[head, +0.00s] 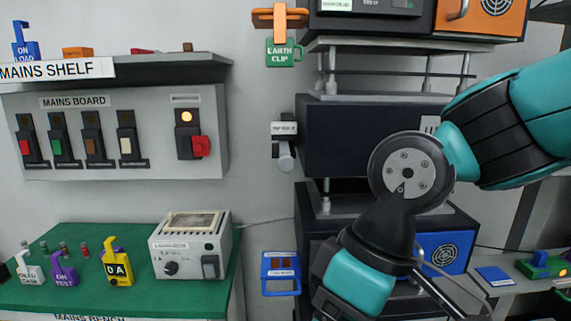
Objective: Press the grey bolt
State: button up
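A grey bolt (286,158) hangs below a small labelled bracket (284,128) on the left side of the dark cabinet, in the middle of the head view. The bracket's label is too small to read surely. It is a short, upright, pale grey cylinder with a rounded end, and nothing touches it. My teal and black arm comes in from the right and bends down in front of the cabinets, to the right of the bolt. The fingers of my gripper do not show; the arm runs out at the bottom edge.
A mains board (100,150) with several switches hangs at the left, under a shelf (160,66). A green bench (150,299) below holds a grey meter box (190,247) and coloured tags. A blue tag holder (281,273) is below the bolt. The wall left of the bolt is clear.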

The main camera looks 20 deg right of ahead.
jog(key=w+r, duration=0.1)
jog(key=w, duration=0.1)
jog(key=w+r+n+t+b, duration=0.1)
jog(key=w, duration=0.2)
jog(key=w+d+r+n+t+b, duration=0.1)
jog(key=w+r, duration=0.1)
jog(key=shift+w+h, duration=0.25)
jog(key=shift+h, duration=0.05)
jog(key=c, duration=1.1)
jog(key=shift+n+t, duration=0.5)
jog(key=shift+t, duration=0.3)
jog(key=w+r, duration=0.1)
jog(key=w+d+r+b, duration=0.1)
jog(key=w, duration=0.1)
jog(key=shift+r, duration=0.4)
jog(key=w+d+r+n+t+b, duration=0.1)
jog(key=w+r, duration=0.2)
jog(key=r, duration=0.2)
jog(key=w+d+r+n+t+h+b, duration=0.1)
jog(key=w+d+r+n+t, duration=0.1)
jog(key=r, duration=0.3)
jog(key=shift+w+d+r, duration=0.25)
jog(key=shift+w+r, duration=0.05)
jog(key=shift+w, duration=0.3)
